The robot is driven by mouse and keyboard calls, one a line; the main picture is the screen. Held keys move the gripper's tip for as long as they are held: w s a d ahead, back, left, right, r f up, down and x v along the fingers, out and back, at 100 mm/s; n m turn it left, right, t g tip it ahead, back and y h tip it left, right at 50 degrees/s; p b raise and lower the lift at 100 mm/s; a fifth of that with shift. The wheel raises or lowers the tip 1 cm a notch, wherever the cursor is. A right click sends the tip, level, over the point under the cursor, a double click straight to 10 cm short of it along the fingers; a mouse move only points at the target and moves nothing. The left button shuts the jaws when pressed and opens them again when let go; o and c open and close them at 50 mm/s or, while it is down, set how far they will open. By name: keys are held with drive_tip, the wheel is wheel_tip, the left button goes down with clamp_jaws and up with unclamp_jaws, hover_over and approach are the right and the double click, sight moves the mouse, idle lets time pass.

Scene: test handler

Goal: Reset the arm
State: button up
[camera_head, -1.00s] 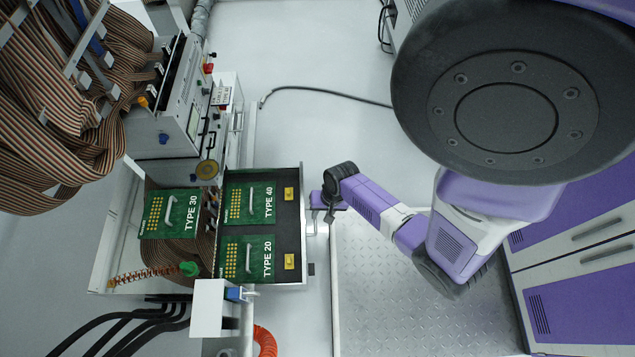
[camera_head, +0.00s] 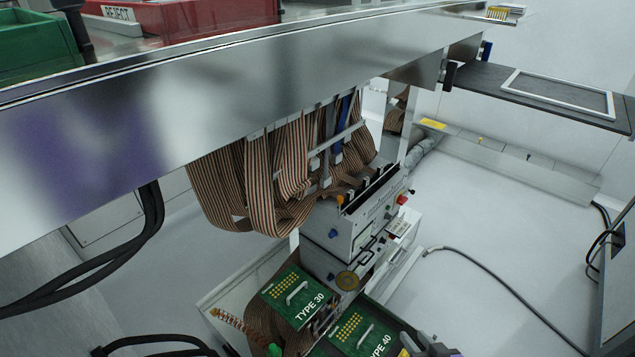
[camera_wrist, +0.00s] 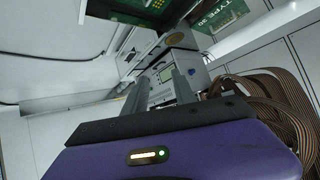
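In the head view only the tip of my gripper (camera_head: 432,346) and a bit of its purple housing show at the bottom edge, beside the tray that holds the green TYPE 40 board (camera_head: 364,332). In the wrist view my gripper (camera_wrist: 159,85) has two grey fingers standing apart with nothing seen between them. Its purple body fills the lower part of that view. Most of my arm is outside the head view. I cannot tell in the head view whether the gripper touches the tray.
The green TYPE 30 board (camera_head: 297,297) lies left of TYPE 40, below the grey test unit (camera_head: 352,229) with its ribbon cables (camera_head: 270,180). A large metal bench edge (camera_head: 200,110) crosses the upper left, with a red bin (camera_head: 190,20). The floor (camera_head: 500,240) at right is mostly clear.

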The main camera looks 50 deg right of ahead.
drive_tip(key=s+a+r+n+t+y, duration=0.2)
drive_tip(key=a+r+n+t+y, duration=0.15)
drive_tip(key=a+r, duration=0.85)
drive_tip(key=s+a+r+n+t+y, duration=0.25)
drive_tip(key=a+r+n, duration=0.25)
drive_tip(key=a+r, duration=0.75)
wheel_tip(320, 180, up, 19)
drive_tip(key=p, duration=1.8)
drive_tip(key=shift+f+y+p, duration=0.2)
drive_tip(key=shift+y+p, duration=0.1)
